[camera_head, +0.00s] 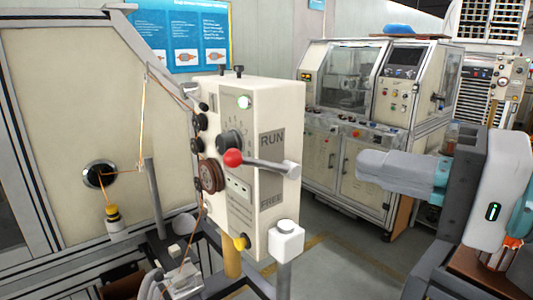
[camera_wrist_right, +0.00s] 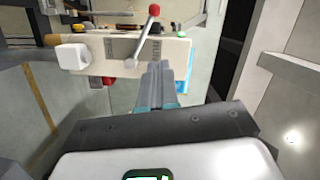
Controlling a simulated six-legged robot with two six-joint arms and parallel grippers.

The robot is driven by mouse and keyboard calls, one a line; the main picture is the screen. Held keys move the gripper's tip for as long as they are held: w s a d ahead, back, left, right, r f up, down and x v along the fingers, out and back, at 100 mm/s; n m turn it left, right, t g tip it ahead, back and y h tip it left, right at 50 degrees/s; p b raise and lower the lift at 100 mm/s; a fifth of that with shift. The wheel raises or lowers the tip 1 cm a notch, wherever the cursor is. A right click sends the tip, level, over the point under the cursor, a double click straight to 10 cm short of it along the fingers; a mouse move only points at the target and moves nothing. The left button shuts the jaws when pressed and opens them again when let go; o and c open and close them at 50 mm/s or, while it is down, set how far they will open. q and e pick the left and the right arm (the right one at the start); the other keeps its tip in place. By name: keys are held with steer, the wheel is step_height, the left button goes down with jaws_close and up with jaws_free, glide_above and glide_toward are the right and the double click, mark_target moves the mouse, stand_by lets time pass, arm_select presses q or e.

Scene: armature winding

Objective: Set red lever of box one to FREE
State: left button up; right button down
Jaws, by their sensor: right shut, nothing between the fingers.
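Box one (camera_head: 280,106) is the cream control box at the centre of the head view. The word RUN stands high on its labelled face and FREE low. The lever (camera_head: 265,164) is a grey rod with a red ball at its left end, lying nearly level between the two words in this view. In the right wrist view the lever (camera_wrist_right: 143,38) shows left of my fingers, red ball at the top. My right gripper (camera_head: 362,168) is shut and empty, to the right of the box and apart from the lever in the head view. My left gripper is not in view.
Thin wire runs at the left past a cream machine panel (camera_head: 70,120). A large machine cabinet (camera_head: 345,165) stands behind. Open floor lies between box and cabinet.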

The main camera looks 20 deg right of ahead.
steer(key=p, duration=0.2)
glide_toward(265, 165)
steer(key=w+a+r, duration=0.2)
steer(key=w+r, duration=0.1)
steer(key=a, duration=0.1)
steer(key=w+a+p, duration=0.1)
steer(key=a+f+p, duration=0.1)
steer(key=a, duration=0.1)
steer(key=shift+w+a, duration=0.1)
steer(key=shift+w, duration=0.25)
steer(key=shift+s+r, duration=0.1)
